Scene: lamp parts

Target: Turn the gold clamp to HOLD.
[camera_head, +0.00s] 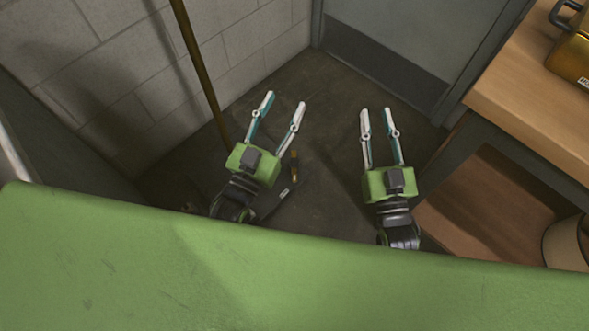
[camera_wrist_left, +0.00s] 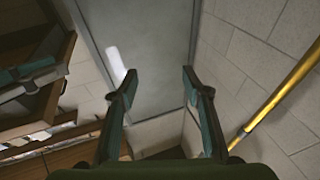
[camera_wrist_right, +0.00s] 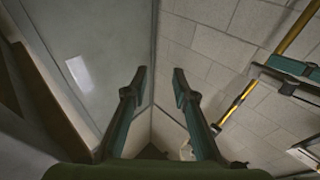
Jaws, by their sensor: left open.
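A thin gold pole (camera_head: 203,72) rises by the block wall, left of my left gripper in the head view. It also crosses the right side of the left wrist view (camera_wrist_left: 282,92), with a dark band low on it. No gold clamp or HOLD marking can be made out clearly on the pole. A small gold piece (camera_head: 294,166) shows low beside my left gripper; I cannot tell what it is. My left gripper (camera_head: 285,99) is open and empty, right of the pole and apart from it. My right gripper (camera_head: 375,109) is open and empty, further right.
A wooden bench (camera_head: 528,92) stands on the right, with a gold case (camera_head: 572,52) with a black handle on top. A grey door (camera_head: 425,38) is at the back beside the block wall (camera_head: 115,60). A green surface (camera_head: 300,285) fills the front. Bare floor lies between the grippers.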

